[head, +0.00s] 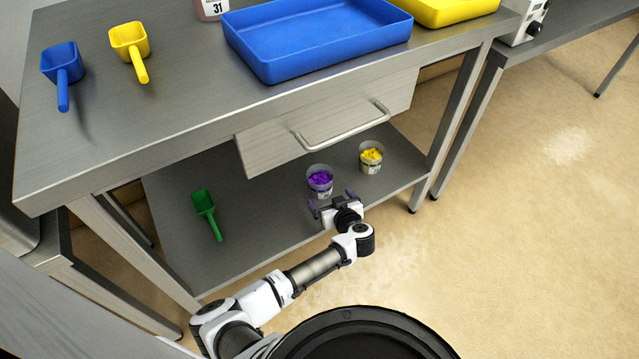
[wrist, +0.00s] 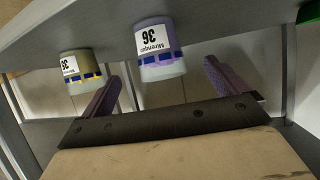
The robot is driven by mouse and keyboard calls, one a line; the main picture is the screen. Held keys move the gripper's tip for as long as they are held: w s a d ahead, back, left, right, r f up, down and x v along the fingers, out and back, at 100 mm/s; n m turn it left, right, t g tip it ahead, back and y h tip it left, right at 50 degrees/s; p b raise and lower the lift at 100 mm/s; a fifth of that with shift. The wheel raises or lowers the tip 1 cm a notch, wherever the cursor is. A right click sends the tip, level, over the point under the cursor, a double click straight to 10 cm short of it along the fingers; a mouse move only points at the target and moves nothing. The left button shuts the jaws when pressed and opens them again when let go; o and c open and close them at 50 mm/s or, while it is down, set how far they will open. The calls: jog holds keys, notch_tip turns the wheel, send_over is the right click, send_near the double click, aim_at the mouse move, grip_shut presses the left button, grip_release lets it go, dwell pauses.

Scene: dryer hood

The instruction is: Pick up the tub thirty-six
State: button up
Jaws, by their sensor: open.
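The tub thirty-six (head: 320,182) is a small clear tub with purple contents on the lower shelf. In the wrist view the tub (wrist: 158,50) appears upside down, with a white label reading 36. My gripper (head: 331,199) is open and empty just in front of this tub. In the wrist view my gripper (wrist: 163,74) has one finger on each side of the tub's outline, which lies ahead between them. I cannot tell whether the fingertips reach around it. No contact shows.
A similar tub with yellow contents (head: 371,158) stands to the right on the lower shelf (head: 265,215). A green scoop (head: 205,208) lies to the left. The drawer (head: 330,125) and its handle (head: 345,130) overhang the shelf. Blue and yellow trays and scoops rest on the tabletop.

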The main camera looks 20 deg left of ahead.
aim_at(324, 191)
jog(key=x, duration=0.4)
jog(key=shift+w+a+f, duration=0.1)
jog(key=shift+w+a, duration=0.05)
jog(key=shift+w, duration=0.1)
jog(key=shift+b+x, duration=0.7)
jog(key=shift+x, duration=1.95)
jog(key=shift+f, duration=0.2)
jog(key=c, duration=1.3)
